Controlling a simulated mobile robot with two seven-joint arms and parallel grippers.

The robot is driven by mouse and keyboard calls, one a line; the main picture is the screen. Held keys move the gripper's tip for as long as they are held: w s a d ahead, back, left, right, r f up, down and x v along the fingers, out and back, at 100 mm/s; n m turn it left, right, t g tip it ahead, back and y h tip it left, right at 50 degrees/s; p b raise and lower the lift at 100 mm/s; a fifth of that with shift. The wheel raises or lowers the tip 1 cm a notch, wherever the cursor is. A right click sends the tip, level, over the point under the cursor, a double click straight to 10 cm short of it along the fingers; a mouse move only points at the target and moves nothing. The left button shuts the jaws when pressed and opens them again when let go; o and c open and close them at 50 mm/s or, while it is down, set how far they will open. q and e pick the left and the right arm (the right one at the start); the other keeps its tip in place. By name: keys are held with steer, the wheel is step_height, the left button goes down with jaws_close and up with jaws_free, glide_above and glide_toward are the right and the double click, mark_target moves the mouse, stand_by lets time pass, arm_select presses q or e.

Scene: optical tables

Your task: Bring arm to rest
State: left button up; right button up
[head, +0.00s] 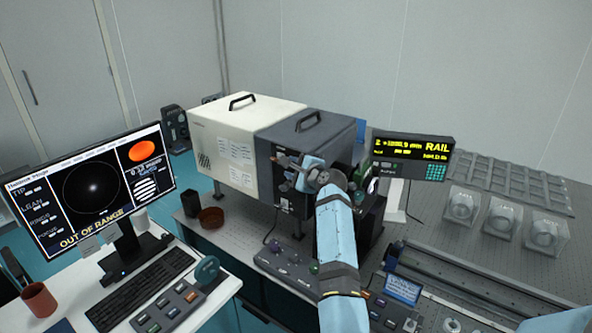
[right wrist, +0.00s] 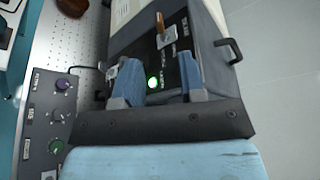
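My right arm (head: 338,235) reaches up from the bottom of the head view. Its gripper (head: 300,172) is in front of the dark front panel of the grey-and-cream instrument box (head: 245,130). In the right wrist view the two blue fingers of this gripper (right wrist: 158,70) stand apart with nothing held between them. A lit green button (right wrist: 153,83) shows between the fingers, and an orange-brown lever (right wrist: 160,24) shows beyond them. I cannot tell whether the fingers touch the panel. My left gripper is not in view.
A monitor (head: 95,190) reading "OUT OF RANGE" and a keyboard (head: 140,288) are at left. A control box with knobs (head: 285,268) sits below the instrument. A "RAIL" display (head: 412,155), clear cases (head: 500,218) and a long rail (head: 480,280) are at right.

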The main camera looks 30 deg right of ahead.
steer(key=s+a+f+n+g+h, duration=0.1)
steer(key=s+a+f+n, duration=0.2)
steer(key=s+f+n, duration=0.45)
steer(key=s+a+f+n+g, duration=0.2)
steer(key=s+a+f+n, duration=0.15)
steer(key=s+f, duration=0.65)
steer(key=s+a+f+n, duration=0.4)
steer(key=s, duration=0.4)
steer(key=s+a+f+n+g+y, duration=0.1)
steer(key=s+a+f+n, duration=0.3)
steer(key=s, duration=0.5)
steer(key=s+a+f+n+g+y, duration=0.1)
steer(key=s+a+f+n, duration=0.3)
steer(key=s+a+n, duration=0.2)
steer(key=s, duration=0.2)
steer(key=shift+s+f, duration=0.3)
steer(key=shift+s, duration=0.1)
steer(key=shift+a, duration=0.1)
